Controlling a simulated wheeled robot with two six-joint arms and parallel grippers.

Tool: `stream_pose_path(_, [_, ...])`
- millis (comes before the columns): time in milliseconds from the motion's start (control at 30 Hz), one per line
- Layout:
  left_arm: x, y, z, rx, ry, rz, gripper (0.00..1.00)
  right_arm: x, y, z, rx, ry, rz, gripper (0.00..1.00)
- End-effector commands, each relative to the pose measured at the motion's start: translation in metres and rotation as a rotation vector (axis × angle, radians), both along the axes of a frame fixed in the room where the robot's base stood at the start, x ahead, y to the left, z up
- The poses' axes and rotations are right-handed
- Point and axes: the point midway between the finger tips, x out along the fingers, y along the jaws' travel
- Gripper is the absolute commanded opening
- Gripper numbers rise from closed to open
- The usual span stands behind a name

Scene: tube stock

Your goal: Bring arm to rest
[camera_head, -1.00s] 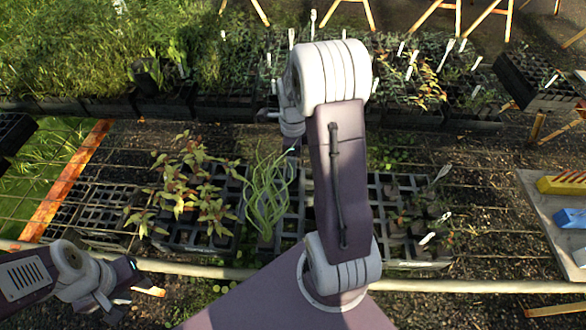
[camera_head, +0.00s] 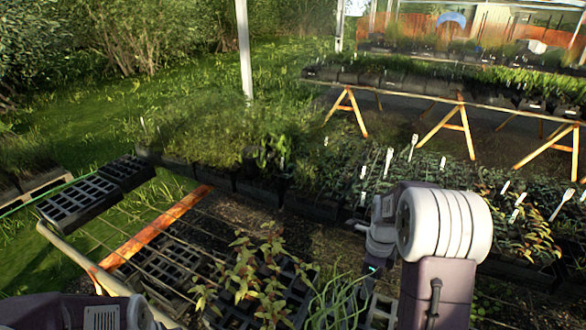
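My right arm (camera_head: 440,270) rises from the lower right, with its pale ringed joint large in the picture. Its wrist end and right gripper (camera_head: 374,245) show just left of that joint, above the plants; the fingers are too small and partly hidden to read, and I see nothing held there. Only a piece of my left arm (camera_head: 85,314) shows at the bottom left edge. My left gripper is out of the picture.
A reddish-leaved plant (camera_head: 252,275) and a green grassy plant (camera_head: 338,303) stand below the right wrist. Empty black trays (camera_head: 75,198) lie at left. Rows of potted plants (camera_head: 215,140) run behind. Trestles (camera_head: 455,130) hold more stock at the back right.

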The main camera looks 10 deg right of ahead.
Motion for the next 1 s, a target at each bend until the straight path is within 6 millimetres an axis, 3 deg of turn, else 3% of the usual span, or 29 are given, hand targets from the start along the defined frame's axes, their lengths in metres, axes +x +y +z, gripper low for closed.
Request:
stream_pose_path(67, [0.000,0.000,0.000,0.000,0.000,0.000,0.36,0.006,0.010,0.004,-0.005,-0.012,0.032,0.68])
stream_pose_path(167, [0.000,0.000,0.000,0.000,0.000,0.000,0.36,0.010,0.047,0.023,-0.014,-0.045,0.136,0.68])
stream_pose_path(267, [0.000,0.000,0.000,0.000,0.000,0.000,0.36,-0.020,0.103,0.029,-0.015,-0.060,0.443,0.68])
stream_pose_path(400, [0.000,0.000,0.000,0.000,0.000,0.000,0.36,-0.058,0.135,0.022,-0.027,-0.074,1.001,0.68])
stream_pose_path(600, [0.000,0.000,0.000,0.000,0.000,0.000,0.36,-0.099,0.144,0.003,-0.054,-0.072,1.759,0.68])
stream_pose_path(700, [0.000,0.000,0.000,0.000,0.000,0.000,0.36,-0.102,0.144,-0.002,-0.073,-0.073,2.026,0.68])
stream_pose_path(833, [0.000,0.000,0.000,0.000,0.000,0.000,0.36,-0.097,0.144,-0.002,-0.104,-0.080,2.208,0.68])
stream_pose_path(1000, [0.000,0.000,0.000,0.000,0.000,0.000,0.36,-0.097,0.144,-0.002,-0.107,-0.078,2.247,0.68])
